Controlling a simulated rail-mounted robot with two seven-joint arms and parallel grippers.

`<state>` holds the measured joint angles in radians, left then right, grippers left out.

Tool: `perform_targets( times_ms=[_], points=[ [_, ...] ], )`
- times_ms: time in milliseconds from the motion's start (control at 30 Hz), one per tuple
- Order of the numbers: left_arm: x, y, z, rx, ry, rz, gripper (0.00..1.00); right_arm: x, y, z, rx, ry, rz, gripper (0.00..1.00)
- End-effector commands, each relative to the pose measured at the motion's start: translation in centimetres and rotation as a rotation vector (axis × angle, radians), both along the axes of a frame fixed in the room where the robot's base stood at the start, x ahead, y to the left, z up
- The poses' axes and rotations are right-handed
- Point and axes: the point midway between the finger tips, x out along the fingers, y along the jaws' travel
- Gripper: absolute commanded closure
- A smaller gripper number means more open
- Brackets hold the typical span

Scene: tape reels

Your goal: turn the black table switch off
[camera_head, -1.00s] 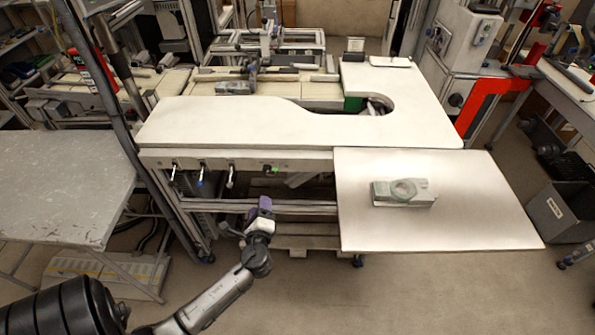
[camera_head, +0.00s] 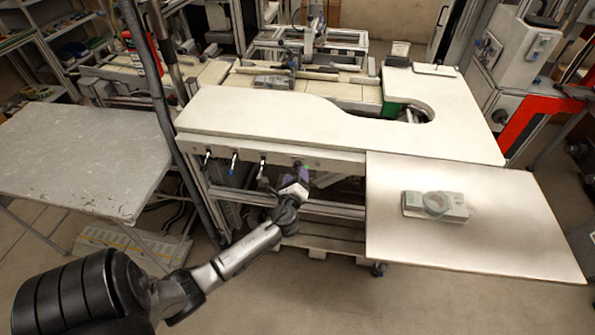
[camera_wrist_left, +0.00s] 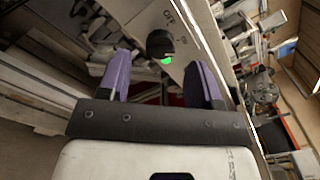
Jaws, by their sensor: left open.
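The black table switch (camera_wrist_left: 160,44) is a round dark knob with a lit green spot, on the pale front panel under the table edge. In the head view the switch (camera_head: 297,163) is small and close to my left gripper (camera_head: 297,176). In the wrist view my left gripper (camera_wrist_left: 160,75) is open, and the knob shows between and just beyond its two purple fingertips. I cannot tell if the fingers touch it. Printed letters show beside the knob. My right gripper is not in view.
Several small levers sit on the same panel (camera_head: 222,160), left of the switch. A white board (camera_head: 470,245) juts out to the right, with a grey-green device (camera_head: 437,204) on it. A grey table (camera_head: 75,150) stands at left. Open floor lies in front.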

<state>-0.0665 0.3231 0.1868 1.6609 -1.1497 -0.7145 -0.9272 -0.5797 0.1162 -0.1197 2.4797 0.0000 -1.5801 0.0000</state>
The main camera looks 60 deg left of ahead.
Motion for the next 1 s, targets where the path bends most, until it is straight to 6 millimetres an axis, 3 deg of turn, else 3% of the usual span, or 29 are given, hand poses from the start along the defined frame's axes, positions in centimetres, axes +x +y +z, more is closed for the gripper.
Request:
perform_targets(
  times_ms=[300,700,1000],
  points=[
    [1.8,2.1,0.0,0.000,0.000,0.000,0.41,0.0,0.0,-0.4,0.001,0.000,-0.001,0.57],
    [2.0,2.4,0.0,-0.001,-0.001,0.000,0.42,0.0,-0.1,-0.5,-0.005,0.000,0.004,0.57],
    [2.0,2.3,0.0,-0.001,-0.001,0.000,0.71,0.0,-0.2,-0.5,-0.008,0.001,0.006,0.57]
  ],
)
